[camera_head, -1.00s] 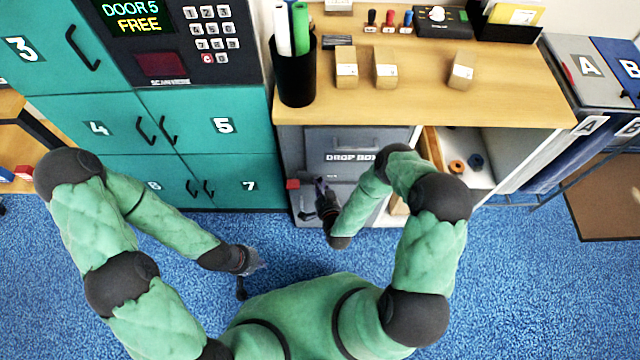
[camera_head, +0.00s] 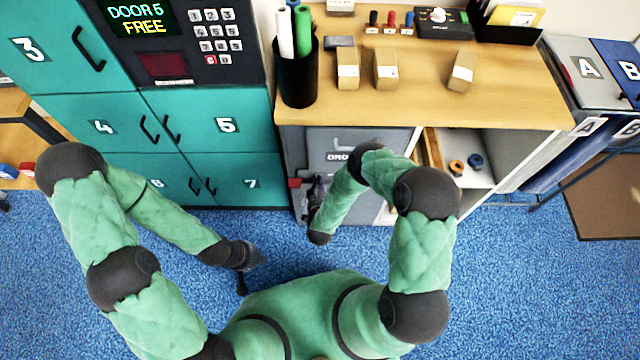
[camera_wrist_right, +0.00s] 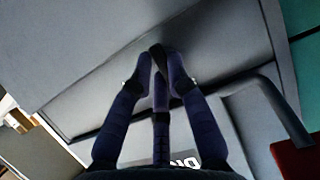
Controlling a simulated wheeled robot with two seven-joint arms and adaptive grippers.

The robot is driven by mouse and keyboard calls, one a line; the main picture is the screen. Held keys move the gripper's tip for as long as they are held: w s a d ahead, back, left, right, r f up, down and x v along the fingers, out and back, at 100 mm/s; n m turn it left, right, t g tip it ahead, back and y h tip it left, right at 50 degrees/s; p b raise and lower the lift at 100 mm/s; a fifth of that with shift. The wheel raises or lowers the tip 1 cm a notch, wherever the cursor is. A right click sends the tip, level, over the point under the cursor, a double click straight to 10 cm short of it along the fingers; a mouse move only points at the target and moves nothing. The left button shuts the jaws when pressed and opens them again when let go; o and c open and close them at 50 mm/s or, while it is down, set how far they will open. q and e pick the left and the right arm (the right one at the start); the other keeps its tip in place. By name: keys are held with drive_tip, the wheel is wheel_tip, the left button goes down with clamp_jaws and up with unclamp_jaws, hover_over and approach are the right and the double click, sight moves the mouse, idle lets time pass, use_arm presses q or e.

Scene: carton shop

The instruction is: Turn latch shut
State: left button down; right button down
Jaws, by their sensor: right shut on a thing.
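The grey drop box (camera_head: 325,137) stands below the counter in the head view, its label partly covered by my right arm. A red block (camera_head: 294,183) is at its left edge and also shows in the right wrist view (camera_wrist_right: 297,158). My right gripper (camera_head: 318,187) is at the left part of the box front.
Teal lockers (camera_head: 210,122) stand left of the drop box. The wooden counter (camera_head: 420,95) above it holds small cartons, stamps and a black pen cup (camera_head: 298,80). An open shelf (camera_head: 478,148) with two rolls is to the right.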

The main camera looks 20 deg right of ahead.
idle(0.5)
drive_tip(key=c, duration=1.2)
unclamp_jaws()
drive_tip(key=shift+s, duration=0.1)
drive_tip(key=v, duration=1.2)
drive_tip(key=shift+a+f, duration=0.1)
drive_tip(key=shift+f, duration=0.05)
